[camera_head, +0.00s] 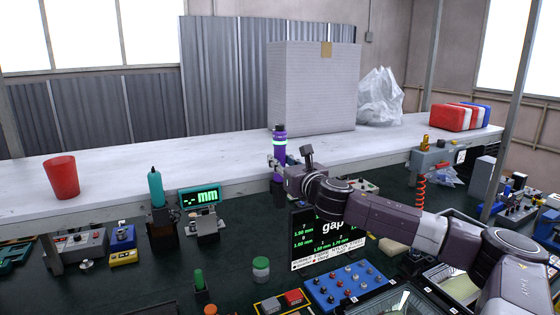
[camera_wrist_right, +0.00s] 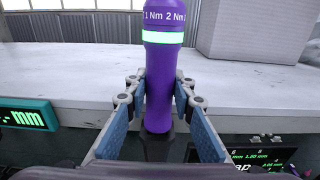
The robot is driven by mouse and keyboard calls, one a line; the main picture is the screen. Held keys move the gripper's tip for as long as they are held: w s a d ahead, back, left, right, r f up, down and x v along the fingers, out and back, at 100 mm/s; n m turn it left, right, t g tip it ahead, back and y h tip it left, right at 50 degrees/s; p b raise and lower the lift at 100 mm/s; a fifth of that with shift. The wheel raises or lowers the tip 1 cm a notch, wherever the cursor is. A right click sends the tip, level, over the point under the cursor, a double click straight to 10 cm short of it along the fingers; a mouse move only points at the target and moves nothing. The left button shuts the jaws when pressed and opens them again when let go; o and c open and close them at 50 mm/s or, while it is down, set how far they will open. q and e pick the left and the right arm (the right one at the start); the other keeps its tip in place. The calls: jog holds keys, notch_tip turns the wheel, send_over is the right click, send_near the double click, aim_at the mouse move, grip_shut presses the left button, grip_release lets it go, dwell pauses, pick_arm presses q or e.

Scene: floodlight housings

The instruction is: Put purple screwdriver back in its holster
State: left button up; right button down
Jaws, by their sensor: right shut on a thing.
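The purple screwdriver (camera_head: 280,145) has a glowing green ring and stands upright at the front edge of the white shelf. It also shows in the right wrist view (camera_wrist_right: 160,80), with torque markings near its top. My right gripper (camera_head: 277,163) is shut on its handle; in the right wrist view the blue-padded fingers (camera_wrist_right: 159,97) lie on both sides of it. A dark holster-like piece (camera_head: 279,192) sits directly under the handle. I cannot tell how deep the screwdriver sits in it. My left gripper is not in view.
A teal screwdriver (camera_head: 155,187) stands in a dark holder at left, beside a green mm display (camera_head: 200,196). A red cup (camera_head: 61,177) and a large grey box (camera_head: 313,88) stand on the white shelf (camera_head: 120,175). A gap screen (camera_head: 325,237) stands below my right arm.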

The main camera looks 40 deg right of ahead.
jog(key=shift+f+b, duration=0.3)
jog(key=shift+f, duration=0.05)
jog(key=c, duration=1.6)
grip_release()
jog(key=shift+f, duration=0.1)
jog(key=shift+s, duration=0.7)
jog(key=v, duration=1)
jog(key=shift+s+a, duration=0.3)
jog(key=shift+a, duration=0.1)
